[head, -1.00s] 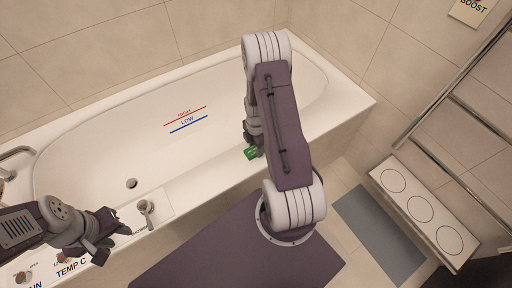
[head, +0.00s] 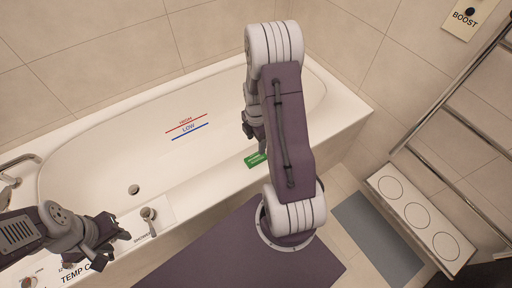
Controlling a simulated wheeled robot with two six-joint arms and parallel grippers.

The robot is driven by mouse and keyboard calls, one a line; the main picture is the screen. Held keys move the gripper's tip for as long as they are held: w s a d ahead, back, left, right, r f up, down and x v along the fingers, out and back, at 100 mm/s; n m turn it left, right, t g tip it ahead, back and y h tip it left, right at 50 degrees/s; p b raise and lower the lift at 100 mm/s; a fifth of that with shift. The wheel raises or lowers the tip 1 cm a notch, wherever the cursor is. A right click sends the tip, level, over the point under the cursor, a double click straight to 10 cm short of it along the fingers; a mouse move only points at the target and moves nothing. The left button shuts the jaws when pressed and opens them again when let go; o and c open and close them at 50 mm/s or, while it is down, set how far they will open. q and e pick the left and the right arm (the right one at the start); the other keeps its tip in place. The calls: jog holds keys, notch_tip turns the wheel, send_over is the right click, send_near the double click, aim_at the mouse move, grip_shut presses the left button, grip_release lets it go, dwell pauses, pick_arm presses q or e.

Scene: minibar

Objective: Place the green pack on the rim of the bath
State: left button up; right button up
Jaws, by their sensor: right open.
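The green pack (head: 256,160) lies on the near rim of the white bath (head: 210,180), partly hidden behind my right arm. My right gripper (head: 262,147) is just above and beside the pack, pointing down, mostly hidden by its own arm; it is open, and I cannot tell whether a finger touches the pack. My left gripper (head: 113,246) is at the lower left, near the tap controls on the rim and away from the pack. It appears open and empty.
A shower lever (head: 149,215) and a TEMP C dial sit on the near rim at the left. A spout (head: 18,163) is at the far left. A white unit with three round pads (head: 418,215) and a towel rail (head: 445,120) stand at the right. The bath is empty.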

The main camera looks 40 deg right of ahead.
jog(key=s+a+r+m, duration=0.3)
jog(key=a+r+m, duration=0.2)
jog(key=a+m, duration=0.2)
jog(key=s+a+r+m+t, duration=0.1)
jog(key=s+a+r+m, duration=0.3)
jog(key=a+m, duration=0.4)
jog(key=shift+a+r+m, duration=0.25)
jog(key=shift+r+m, duration=0.65)
jog(key=shift+m, duration=0.1)
